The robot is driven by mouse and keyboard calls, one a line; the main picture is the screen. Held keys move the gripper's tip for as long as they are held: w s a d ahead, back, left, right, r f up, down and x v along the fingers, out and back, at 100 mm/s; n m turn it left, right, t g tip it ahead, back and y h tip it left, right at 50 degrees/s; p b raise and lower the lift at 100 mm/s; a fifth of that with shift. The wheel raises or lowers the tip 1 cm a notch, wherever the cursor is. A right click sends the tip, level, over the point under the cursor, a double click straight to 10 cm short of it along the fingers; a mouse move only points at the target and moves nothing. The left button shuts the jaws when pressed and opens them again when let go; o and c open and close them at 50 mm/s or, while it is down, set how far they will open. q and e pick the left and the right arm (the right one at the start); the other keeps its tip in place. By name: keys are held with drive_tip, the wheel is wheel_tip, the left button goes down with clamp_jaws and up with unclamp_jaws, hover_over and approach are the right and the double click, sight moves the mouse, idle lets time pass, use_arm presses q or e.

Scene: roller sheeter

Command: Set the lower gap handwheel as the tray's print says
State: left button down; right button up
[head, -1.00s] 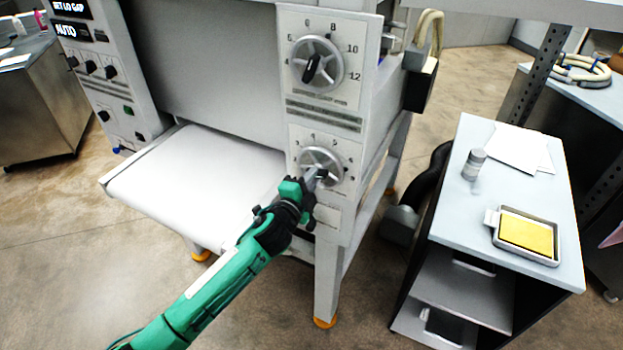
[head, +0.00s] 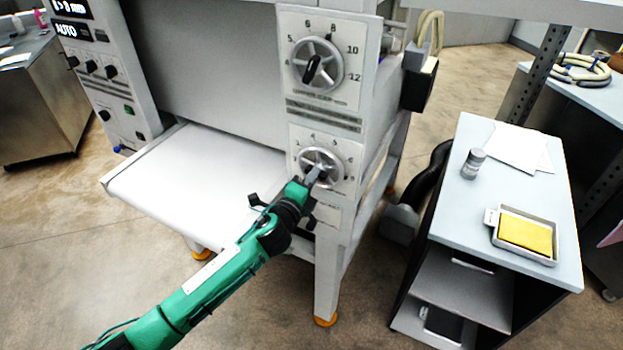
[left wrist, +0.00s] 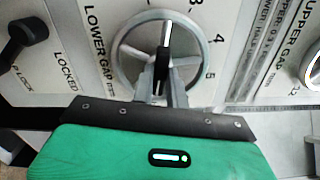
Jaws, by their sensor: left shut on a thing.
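The lower gap handwheel (head: 319,167) is a grey spoked wheel with a dark knob, low on the machine's front panel. It also shows in the left wrist view (left wrist: 204,62), beside the print "LOWER GAP" and numbers including 3, 4 and 5. My left gripper (head: 314,174) is shut on the handwheel's knob (left wrist: 163,62); its fingers partly hide the hub and lower rim. The tray (head: 526,234) with a yellow sheet of dough lies on the side cart; the print on its tag (head: 490,216) is too small to read. My right gripper is not in view.
The upper gap handwheel (head: 317,63) sits above on the same panel. A control panel (head: 105,75) with displays stands left of the white belt (head: 200,178). A grey jar (head: 473,163) and papers (head: 515,148) lie on the side cart (head: 450,215).

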use_arm(q)
drive_tip(key=shift+f, duration=0.1)
drive_tip(key=c, duration=1.4)
unclamp_jaws()
drive_tip(key=b+v, duration=0.4)
drive_tip(key=v, duration=1)
drive_tip(key=shift+d, duration=0.1)
